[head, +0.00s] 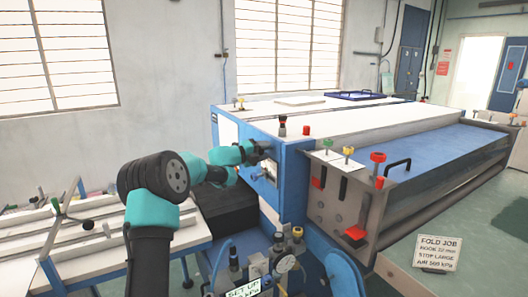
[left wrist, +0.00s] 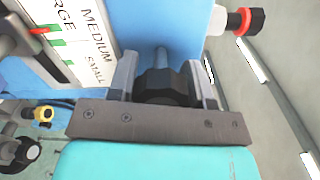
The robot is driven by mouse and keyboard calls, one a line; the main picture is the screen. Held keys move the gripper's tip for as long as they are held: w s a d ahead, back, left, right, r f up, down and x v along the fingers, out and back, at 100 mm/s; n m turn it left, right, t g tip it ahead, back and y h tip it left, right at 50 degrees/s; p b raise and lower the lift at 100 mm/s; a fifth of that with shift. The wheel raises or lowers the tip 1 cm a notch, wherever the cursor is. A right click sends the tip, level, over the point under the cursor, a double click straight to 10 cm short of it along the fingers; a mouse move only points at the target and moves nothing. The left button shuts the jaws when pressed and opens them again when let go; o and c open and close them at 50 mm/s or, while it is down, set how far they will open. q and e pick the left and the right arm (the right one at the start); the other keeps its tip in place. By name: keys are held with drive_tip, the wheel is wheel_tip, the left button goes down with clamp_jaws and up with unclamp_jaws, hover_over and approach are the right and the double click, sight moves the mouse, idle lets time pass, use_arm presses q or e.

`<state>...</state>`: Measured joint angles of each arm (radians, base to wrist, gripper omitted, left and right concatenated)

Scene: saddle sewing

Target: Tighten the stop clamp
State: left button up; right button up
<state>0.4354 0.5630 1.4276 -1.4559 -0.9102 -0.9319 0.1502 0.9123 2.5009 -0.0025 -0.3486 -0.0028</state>
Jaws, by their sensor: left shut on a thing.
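The stop clamp appears as a black lobed knob (left wrist: 168,86) on a grey threaded stem in the left wrist view. My left gripper (left wrist: 165,80) is shut on this knob, with one finger on each side of it. In the head view my left gripper (head: 264,150) is at the end face of the blue machine, and the knob cannot be made out there. A white size plate (left wrist: 85,38) reading large, medium and small is beside the knob. A red pointer (left wrist: 40,31) lies near its large end. My right gripper is not in view.
The blue machine (head: 295,185) fills the middle, with red, yellow and green knobs on its front block (head: 345,195). A job card (head: 437,253) reads stop large. A gauge and valves (head: 285,263) stand low in front. A black knob with a red ring (left wrist: 248,20) projects nearby.

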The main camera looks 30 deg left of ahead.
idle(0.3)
use_arm(q)
drive_tip(key=o, duration=0.9)
drive_tip(key=v, duration=1.7)
drive_tip(key=shift+s+a, duration=0.1)
drive_tip(key=shift+s, duration=0.1)
